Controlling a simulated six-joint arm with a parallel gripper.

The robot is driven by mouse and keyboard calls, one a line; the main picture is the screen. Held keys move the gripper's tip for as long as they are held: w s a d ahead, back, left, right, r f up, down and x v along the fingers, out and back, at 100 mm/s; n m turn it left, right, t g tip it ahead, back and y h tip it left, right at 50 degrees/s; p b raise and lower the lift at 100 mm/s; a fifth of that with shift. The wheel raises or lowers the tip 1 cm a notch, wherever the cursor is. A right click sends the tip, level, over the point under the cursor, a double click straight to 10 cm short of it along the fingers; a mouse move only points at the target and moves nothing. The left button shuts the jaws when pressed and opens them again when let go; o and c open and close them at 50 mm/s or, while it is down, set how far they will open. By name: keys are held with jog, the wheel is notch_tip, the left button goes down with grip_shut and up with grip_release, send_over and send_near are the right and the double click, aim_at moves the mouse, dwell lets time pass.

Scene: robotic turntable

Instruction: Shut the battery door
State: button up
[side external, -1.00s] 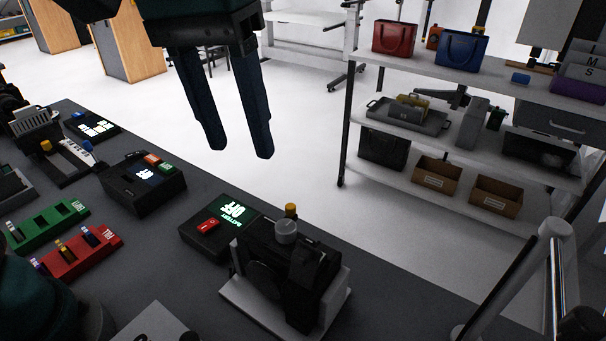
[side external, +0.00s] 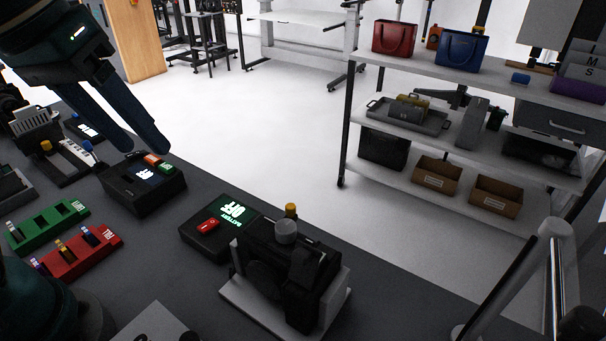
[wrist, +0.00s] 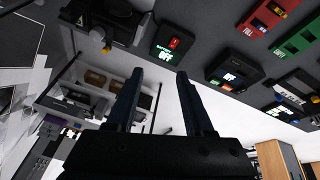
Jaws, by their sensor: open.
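My gripper (side external: 145,151) is open and empty, in the air at the upper left of the side external view. Its two fingers are apart and point down toward the control box with lit buttons. In the wrist view the open fingers (wrist: 160,75) have nothing between them. A black device (side external: 285,265) with a grey knob and yellow cap sits on a pale stand at the table's front. It also shows at the top of the wrist view (wrist: 108,17). I cannot clearly make out a battery door or its position. A black box (side external: 205,240) beside it has a red switch and reads "BATTERY OFF".
A control box (side external: 143,190) with green and orange buttons stands below the gripper. Green (side external: 45,225) and red (side external: 77,254) battery racks lie to the left, holding several cells. A shelf (side external: 450,150) stands across the floor. The air above the black device is free.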

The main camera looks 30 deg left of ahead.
jog(key=s+a+f+m+t, duration=0.1)
jog(key=s+a+f, duration=0.1)
jog(key=f, duration=0.4)
jog(key=shift+s+a+f+y, duration=0.3)
jog(key=shift+s+f, duration=0.05)
jog(key=shift+s, duration=0.2)
jog(key=w+d+r+n+g, duration=0.1)
jog(key=w+d+r, duration=0.2)
jog(key=r, duration=0.4)
jog(key=m+g, duration=0.4)
send_over(301, 254)
notch_tip(301, 254, down, 4)
jog(key=shift+f, duration=2.65)
